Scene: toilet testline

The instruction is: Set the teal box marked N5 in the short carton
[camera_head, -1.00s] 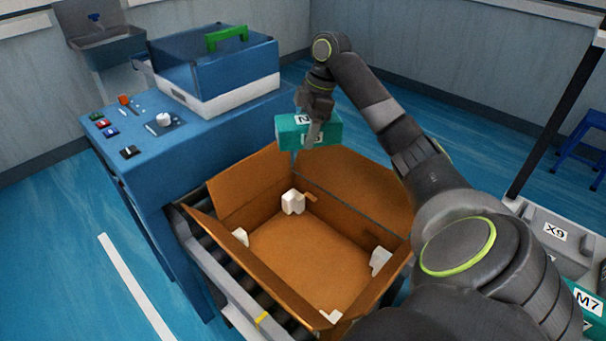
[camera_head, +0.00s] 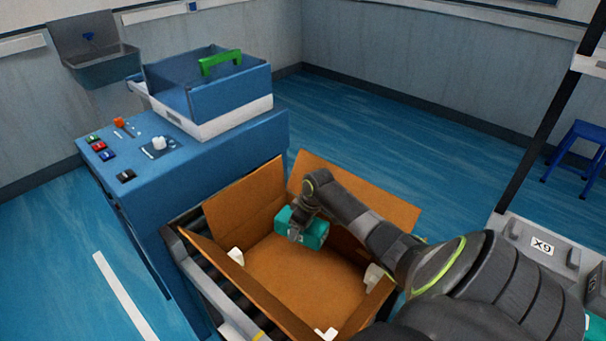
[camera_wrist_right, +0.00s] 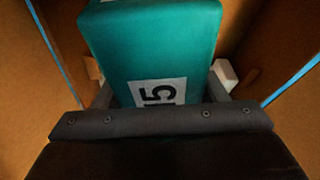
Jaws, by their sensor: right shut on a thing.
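The teal box (camera_head: 315,236) is inside the open brown carton (camera_head: 262,296), near its far corner. In the right wrist view the teal box (camera_wrist_right: 150,50) fills the middle, and its white label shows a 5 with part of another mark cut off. My right gripper (camera_head: 297,232) is shut on the teal box, reaching down from above between the raised flaps. The wrist view also shows the gripper (camera_wrist_right: 160,100) with a finger at each side of the box. Whether the box touches the carton floor I cannot tell. My left gripper is not in view.
White corner pieces (camera_head: 236,256) sit in the carton. The carton stands on a roller conveyor (camera_head: 208,290) beside a blue machine table (camera_head: 215,160). A grey container marked X9 (camera_head: 541,246) is at the right, and a blue stool (camera_head: 578,150) stands behind it.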

